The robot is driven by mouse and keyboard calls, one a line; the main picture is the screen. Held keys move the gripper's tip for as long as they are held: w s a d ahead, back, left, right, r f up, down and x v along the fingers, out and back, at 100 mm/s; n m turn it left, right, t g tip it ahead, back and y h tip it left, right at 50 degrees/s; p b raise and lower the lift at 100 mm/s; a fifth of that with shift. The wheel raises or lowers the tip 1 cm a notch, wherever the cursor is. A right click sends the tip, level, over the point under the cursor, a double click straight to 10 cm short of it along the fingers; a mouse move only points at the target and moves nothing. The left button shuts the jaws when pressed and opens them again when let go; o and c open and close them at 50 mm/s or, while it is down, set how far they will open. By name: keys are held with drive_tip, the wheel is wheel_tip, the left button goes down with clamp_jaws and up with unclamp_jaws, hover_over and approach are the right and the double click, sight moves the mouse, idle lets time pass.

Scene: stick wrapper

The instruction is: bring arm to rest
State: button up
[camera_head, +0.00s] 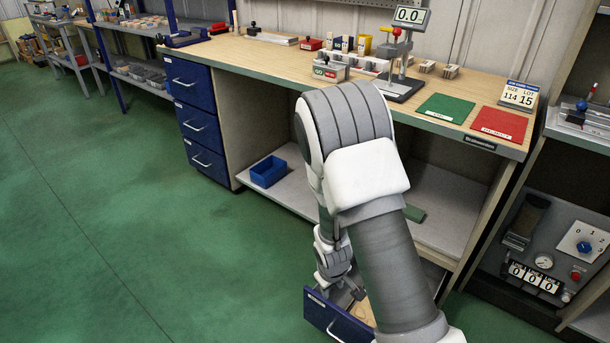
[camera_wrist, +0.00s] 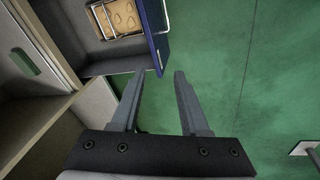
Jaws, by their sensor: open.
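My gripper (camera_wrist: 166,76) is open, with nothing between its two grey fingers in the wrist view. Its left fingertip is close to the edge of a pulled-out blue drawer (camera_wrist: 156,32); I cannot tell whether they touch. In the head view my arm reaches forward and bends down over the workbench front. My gripper (camera_head: 347,294) is low there, by the drawer's blue front (camera_head: 335,318), and partly hidden by my arm.
The drawer holds a wooden piece with rounded shapes (camera_wrist: 124,17) in a wire frame. The workbench (camera_head: 270,60) bears a gauge stand (camera_head: 400,60), a green mat (camera_head: 446,108) and a red mat (camera_head: 498,123). A blue bin (camera_head: 268,172) sits on its lower shelf. Green floor at left is clear.

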drive_tip(key=s+d+r+m+t, duration=0.1)
drive_tip(key=s+d+r+m, duration=0.1)
drive_tip(key=r, duration=1)
drive_tip(key=s+d+r+m+t, duration=0.1)
drive_tip(key=d+r+m, duration=0.1)
drive_tip(key=r, duration=1.1)
drive_tip(key=s+d+r+m+t, duration=0.1)
drive_tip(key=s+d+r+m, duration=0.2)
drive_tip(key=s+r, duration=1.25)
wheel_tip(320, 180, up, 16)
drive_tip(key=p, duration=1.9)
drive_tip(key=shift+s+r+y, duration=0.25)
drive_tip(key=shift+s+y, duration=0.15)
